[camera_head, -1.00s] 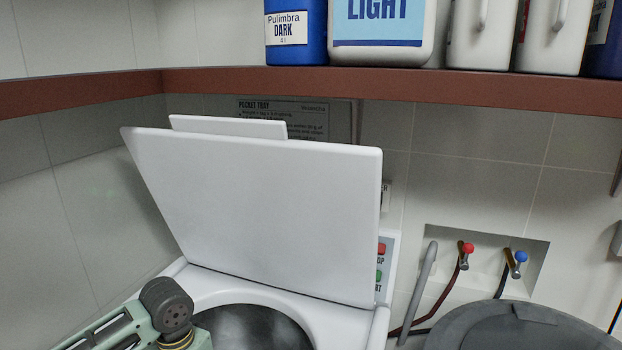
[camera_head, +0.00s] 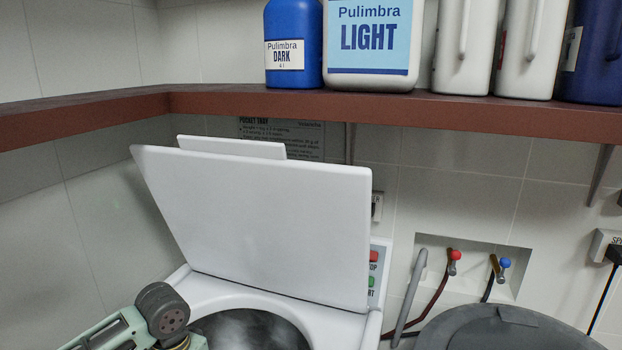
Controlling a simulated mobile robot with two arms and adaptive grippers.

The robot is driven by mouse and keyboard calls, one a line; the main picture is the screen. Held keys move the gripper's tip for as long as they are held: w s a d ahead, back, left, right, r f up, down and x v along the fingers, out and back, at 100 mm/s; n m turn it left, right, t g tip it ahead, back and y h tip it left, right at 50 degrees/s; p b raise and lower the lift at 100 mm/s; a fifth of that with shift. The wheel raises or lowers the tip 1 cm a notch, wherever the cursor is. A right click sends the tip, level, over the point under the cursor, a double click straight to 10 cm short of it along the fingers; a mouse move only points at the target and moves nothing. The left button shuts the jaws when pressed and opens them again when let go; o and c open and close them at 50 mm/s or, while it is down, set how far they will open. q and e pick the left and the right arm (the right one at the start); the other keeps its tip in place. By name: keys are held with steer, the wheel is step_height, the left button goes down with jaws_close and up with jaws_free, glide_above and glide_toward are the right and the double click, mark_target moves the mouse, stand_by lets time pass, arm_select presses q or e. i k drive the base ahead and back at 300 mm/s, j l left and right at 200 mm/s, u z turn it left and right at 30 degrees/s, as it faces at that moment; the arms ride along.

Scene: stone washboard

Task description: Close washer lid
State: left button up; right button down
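The white washer lid (camera_head: 260,215) stands open, tilted up and back over the rear of the white washer (camera_head: 215,292). The round drum opening (camera_head: 250,332) shows below it, cut off by the bottom edge. Red and green buttons (camera_head: 372,268) are partly hidden behind the lid's right edge. My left arm comes in at the bottom left, beside the washer's front left. Its gripper is out of the picture or hidden below the edge. My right gripper is not in view.
A brown shelf (camera_head: 330,109) with detergent bottles, one blue (camera_head: 295,40), runs above the lid. Red and blue taps (camera_head: 478,258) sit in a wall recess to the right. A dark grey round lid (camera_head: 510,332) is at the bottom right. Tiled wall stands close at the left.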

mark_target(245, 212)
steer(key=k, duration=0.85)
